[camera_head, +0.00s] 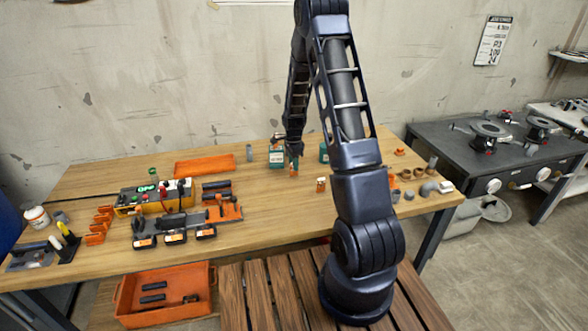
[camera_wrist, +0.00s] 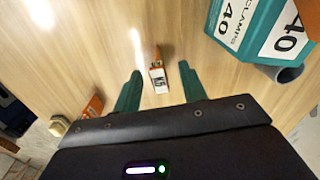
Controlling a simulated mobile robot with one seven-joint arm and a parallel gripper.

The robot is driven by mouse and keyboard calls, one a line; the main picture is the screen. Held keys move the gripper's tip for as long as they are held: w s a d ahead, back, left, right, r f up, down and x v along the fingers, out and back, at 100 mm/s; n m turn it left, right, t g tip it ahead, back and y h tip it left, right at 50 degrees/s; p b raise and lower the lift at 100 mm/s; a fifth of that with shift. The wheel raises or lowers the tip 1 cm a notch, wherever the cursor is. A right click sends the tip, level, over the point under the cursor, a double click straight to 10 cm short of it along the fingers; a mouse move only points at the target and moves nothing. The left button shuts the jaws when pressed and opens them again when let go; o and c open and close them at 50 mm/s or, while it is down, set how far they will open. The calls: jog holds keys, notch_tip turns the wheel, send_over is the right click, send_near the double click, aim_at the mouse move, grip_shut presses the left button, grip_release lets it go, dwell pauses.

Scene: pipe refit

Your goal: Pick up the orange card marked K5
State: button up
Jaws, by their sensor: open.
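The orange card marked K5 (camera_wrist: 158,80) stands on the wooden table in the wrist view, its white label facing the camera. My gripper (camera_wrist: 155,84) is open, with one teal finger on each side of the card in the picture. I see no finger closed on it, and cannot tell how far the fingertips are above the table. In the head view my gripper (camera_head: 293,165) is over the back middle of the table, where a small orange patch shows.
A teal box marked CLAMPS 40 (camera_wrist: 250,30) stands close at the right in the wrist view. Another orange piece (camera_wrist: 92,107) is at the lower left. In the head view, an orange bin (camera_head: 165,312) is below the front edge and pipe fittings (camera_head: 428,188) lie at the right.

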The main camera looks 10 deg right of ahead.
aim_at(294, 176)
jog(key=shift+d+f, duration=0.1)
jog(key=shift+f, duration=1.85)
grip_shut()
jog(key=shift+r, duration=0.15)
